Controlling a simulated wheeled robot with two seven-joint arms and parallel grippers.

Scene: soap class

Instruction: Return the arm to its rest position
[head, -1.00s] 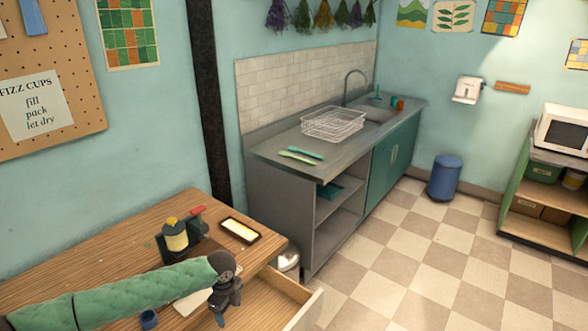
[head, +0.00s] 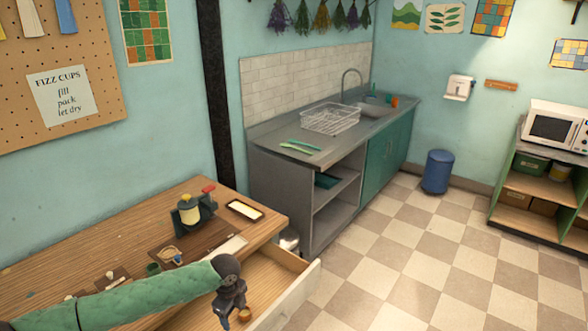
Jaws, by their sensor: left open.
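My left arm comes in from the lower left in a green quilted sleeve. My left gripper (head: 232,312) is dark grey, points down and is open over the open wooden drawer (head: 292,305) at the table's front. A small orange-brown round thing (head: 245,315) shows beside its fingertips. I cannot tell whether it touches the fingers or lies in the drawer. My right gripper is not in view.
The wooden table (head: 100,230) holds a press with a yellow cylinder (head: 190,210), a dark tray with a pale slab (head: 245,210) and small items near my arm. A grey counter (head: 270,130) with a dish rack (head: 330,118) stands behind.

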